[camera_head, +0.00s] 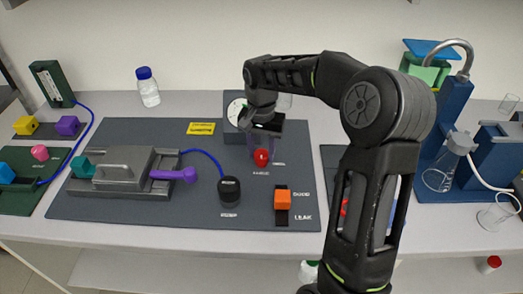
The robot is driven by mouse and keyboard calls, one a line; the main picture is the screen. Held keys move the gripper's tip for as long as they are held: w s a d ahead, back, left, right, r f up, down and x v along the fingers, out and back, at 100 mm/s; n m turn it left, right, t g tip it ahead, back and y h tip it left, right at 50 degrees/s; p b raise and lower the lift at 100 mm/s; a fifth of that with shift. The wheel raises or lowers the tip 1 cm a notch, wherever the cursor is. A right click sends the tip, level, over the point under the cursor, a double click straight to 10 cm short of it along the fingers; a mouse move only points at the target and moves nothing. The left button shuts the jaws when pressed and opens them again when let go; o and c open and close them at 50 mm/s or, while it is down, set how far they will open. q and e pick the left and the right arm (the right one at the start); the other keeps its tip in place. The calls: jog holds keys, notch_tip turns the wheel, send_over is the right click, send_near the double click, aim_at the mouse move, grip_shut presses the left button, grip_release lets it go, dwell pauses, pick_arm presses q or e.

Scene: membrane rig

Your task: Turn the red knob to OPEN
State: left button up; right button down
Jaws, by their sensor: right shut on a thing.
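The red knob (262,158) is a small round piece at the back right of the dark grey mat (130,214). My right gripper (261,148) reaches down from above, its fingers around the knob, shut on it. The gripper and wrist cover part of the knob's mount. The label in front of the knob is too small to read, so I cannot tell its setting. My left gripper is not in view.
A gauge box (234,104) stands behind my right wrist. A black round piece (229,192) with a blue cord and an orange slider (282,200) sit in front. A grey clamp with a purple handle (175,174) stands left.

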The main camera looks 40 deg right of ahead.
jog(key=shift+n, duration=0.3)
jog(key=n, duration=0.8)
jog(key=shift+n, duration=0.4)
jog(key=n, duration=0.4)
jog(key=shift+n, duration=0.3)
jog(key=shift+n+p, duration=0.35)
jog(key=shift+n, duration=1.65)
jog(key=c, duration=0.9)
grip_release()
jog(key=shift+o, duration=0.2)
jog(key=shift+r, duration=0.15)
